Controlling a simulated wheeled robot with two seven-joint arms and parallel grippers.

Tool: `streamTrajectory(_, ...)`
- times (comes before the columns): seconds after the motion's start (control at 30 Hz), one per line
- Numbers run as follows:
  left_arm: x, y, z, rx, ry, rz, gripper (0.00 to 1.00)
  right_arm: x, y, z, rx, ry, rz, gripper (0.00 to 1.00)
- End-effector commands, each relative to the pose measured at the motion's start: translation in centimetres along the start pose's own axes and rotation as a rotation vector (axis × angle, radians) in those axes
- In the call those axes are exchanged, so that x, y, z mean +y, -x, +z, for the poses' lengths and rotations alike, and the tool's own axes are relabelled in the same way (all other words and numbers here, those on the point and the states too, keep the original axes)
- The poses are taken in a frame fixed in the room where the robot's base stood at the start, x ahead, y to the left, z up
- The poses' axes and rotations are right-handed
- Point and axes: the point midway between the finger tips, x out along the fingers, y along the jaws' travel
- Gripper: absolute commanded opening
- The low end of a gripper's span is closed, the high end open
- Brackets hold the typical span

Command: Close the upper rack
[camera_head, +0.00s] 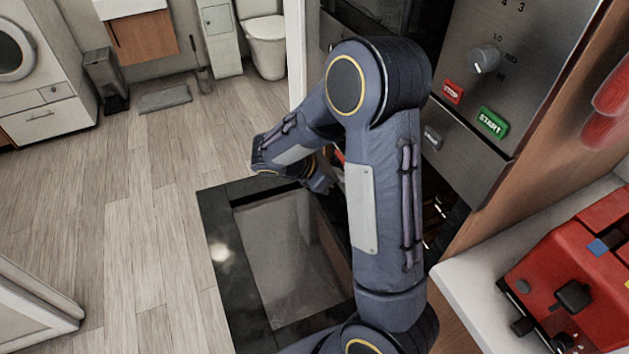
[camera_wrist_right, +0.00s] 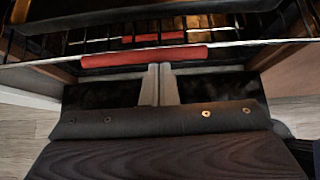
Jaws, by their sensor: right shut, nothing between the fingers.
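A wire rack with a red grip bar (camera_wrist_right: 143,57) spans the top of the right wrist view. A second red bar (camera_wrist_right: 152,38) shows behind it among the wires; I cannot tell which bar belongs to the upper rack. My right gripper (camera_wrist_right: 158,70) is shut and empty, its fingertips at the lower edge of the nearer red bar. I cannot tell whether they touch it. In the head view, my right arm hides most of the appliance opening and the rack; a small red piece (camera_head: 339,156) shows beside the wrist. My left gripper is out of view.
The appliance door (camera_head: 222,252) is folded down, with a glass panel (camera_head: 290,250). A control panel with a START button (camera_head: 492,122) and dial (camera_head: 485,59) is above right. A red machine (camera_head: 575,270) stands on the white counter (camera_head: 470,275).

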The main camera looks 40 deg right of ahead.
Motion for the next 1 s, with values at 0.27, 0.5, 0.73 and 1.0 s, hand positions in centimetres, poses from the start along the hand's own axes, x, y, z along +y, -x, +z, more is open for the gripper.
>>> streamTrajectory(0.27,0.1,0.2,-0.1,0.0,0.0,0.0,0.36,-0.1,-4.2,3.5,-0.001,-0.003,-0.004,0.0)
streamTrajectory(0.5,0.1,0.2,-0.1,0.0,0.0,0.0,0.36,0.0,-5.9,4.9,0.0,-0.001,-0.002,0.0)
streamTrajectory(0.73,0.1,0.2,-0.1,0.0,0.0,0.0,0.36,0.0,-6.2,5.1,0.0,0.0,0.0,0.0)
streamTrajectory(1.0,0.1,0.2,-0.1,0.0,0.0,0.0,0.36,0.0,-6.2,5.1,0.0,0.0,0.0,0.0)
